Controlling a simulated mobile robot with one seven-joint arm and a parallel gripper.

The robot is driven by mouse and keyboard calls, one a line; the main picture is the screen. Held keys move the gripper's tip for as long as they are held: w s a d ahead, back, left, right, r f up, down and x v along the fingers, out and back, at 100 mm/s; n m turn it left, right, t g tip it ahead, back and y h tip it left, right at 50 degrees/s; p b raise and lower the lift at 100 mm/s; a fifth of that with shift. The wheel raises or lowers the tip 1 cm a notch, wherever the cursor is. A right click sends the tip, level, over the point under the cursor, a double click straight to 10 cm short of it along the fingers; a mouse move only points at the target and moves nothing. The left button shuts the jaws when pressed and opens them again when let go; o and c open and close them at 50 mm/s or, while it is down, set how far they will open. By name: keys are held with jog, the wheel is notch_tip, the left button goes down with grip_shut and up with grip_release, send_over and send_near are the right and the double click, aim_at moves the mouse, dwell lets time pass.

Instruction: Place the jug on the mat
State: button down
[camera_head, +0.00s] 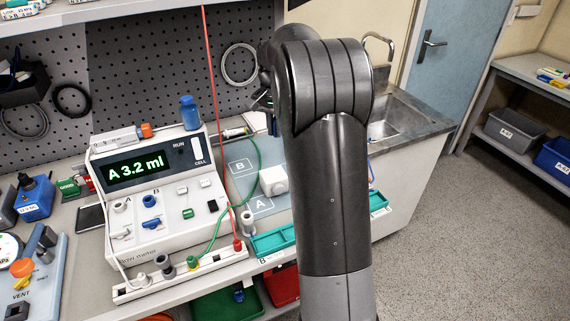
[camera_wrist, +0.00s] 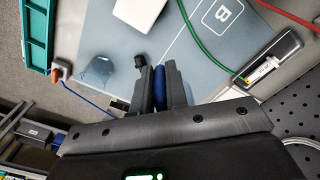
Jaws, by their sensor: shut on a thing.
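My gripper (camera_wrist: 160,88) is shut on a narrow blue piece (camera_wrist: 159,86), which I take to be part of the jug; the rest of the jug is not clearly seen. In the head view my arm hides most of the gripper and what it holds. The grey-blue mat (camera_wrist: 195,62) lies below the fingers in the wrist view, with white outlined zones. The mat also shows in the head view (camera_head: 240,158), with zones marked A and B.
A white block (camera_head: 273,180) stands on the mat by zone A. Green trays (camera_head: 272,241) line the front edge. A sink (camera_head: 398,115) is at right.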

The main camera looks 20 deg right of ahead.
jog(key=shift+w+d+f, duration=0.1)
jog(key=shift+d+f, duration=0.4)
jog(key=shift+d, duration=0.05)
jog(key=shift+w+f, duration=0.15)
jog(key=shift+f, duration=0.15)
jog(key=w+a+f, duration=0.2)
jog(key=a, duration=0.1)
jog(key=w+a+f, duration=0.2)
jog(key=a, duration=0.1)
jog(key=w+a+f, duration=0.2)
jog(key=a, duration=0.1)
jog(key=shift+w+f, duration=0.3)
jog(key=shift+f, duration=2.05)
jog(key=shift+f, duration=0.1)
jog(key=c, duration=1.4)
grip_release()
jog(key=shift+c, duration=0.2)
